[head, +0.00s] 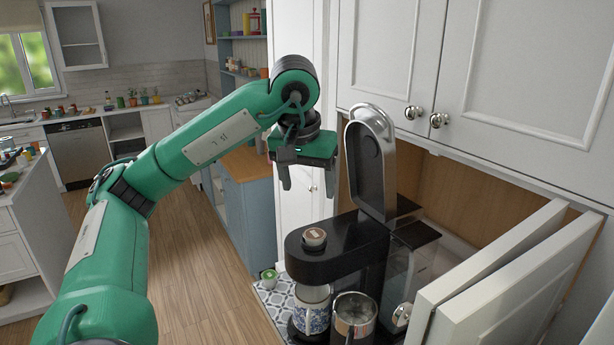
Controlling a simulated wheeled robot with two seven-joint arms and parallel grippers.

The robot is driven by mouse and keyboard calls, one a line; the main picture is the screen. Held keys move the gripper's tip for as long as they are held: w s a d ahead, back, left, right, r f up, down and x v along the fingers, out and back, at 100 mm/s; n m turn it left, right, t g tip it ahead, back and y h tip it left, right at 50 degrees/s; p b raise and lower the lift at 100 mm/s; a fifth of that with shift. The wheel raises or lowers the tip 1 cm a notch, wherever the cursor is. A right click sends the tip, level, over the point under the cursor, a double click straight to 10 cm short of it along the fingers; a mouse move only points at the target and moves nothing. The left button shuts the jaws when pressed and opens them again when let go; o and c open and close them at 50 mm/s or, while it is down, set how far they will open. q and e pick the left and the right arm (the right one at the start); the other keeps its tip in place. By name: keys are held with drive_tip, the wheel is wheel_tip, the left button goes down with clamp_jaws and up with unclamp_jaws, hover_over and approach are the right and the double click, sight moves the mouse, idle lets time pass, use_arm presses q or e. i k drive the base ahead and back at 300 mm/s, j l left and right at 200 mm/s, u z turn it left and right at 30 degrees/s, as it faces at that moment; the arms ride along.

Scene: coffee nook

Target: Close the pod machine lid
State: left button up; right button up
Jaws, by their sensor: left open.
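The black pod machine (335,247) stands on the counter at the lower right. Its silver-rimmed lid (370,165) is raised nearly upright at the back of the machine. A pod (314,237) sits in the top of the machine's head. My left gripper (307,188) is open and empty, fingers pointing down. In the picture it is just left of the lid and above the machine's head, and I see no contact with the lid. My right gripper is not in view.
A patterned mug (311,309) and a metal cup (354,314) stand at the machine's front. A green-topped pod (269,277) lies on the patterned tile counter (275,300). Open white cabinet doors (505,275) are at right, with closed upper cabinets (490,70) above.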

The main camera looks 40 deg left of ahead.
sight(370, 138)
drive_tip(key=k+j, duration=0.15)
drive_tip(key=j, duration=0.25)
drive_tip(key=k+j, duration=0.15)
drive_tip(key=j, duration=0.25)
drive_tip(key=k+j, duration=0.1)
drive_tip(key=j, duration=0.3)
drive_tip(key=k+j, duration=0.15)
drive_tip(key=j, duration=0.25)
drive_tip(key=k+j, duration=0.15)
drive_tip(key=j, duration=0.25)
